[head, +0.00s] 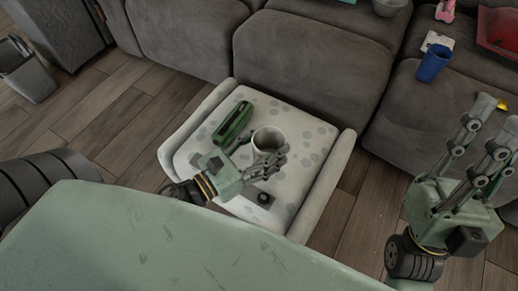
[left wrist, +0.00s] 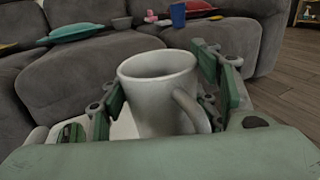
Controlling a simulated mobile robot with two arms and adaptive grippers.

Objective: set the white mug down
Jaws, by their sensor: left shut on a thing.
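The white mug (head: 266,138) is upright over the white spotted seat top (head: 290,118) in the head view. My left gripper (head: 268,162) is shut on it from the near side. In the left wrist view the mug (left wrist: 152,95) stands between the fingers (left wrist: 165,95), with its handle toward the lower right. The mug appears empty. Its base is partly hidden by my gripper, so I cannot tell whether it touches the seat top. My right gripper (head: 482,150) is at the right, away from the mug, with its fingers spread and empty.
A long green object (head: 232,122) lies on the seat top just left of the mug. The seat has raised rolled sides (head: 325,188). Grey sofas (head: 315,65) stand behind. A blue cup (head: 433,64) is on the right sofa. Bare spotted surface shows right of the mug.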

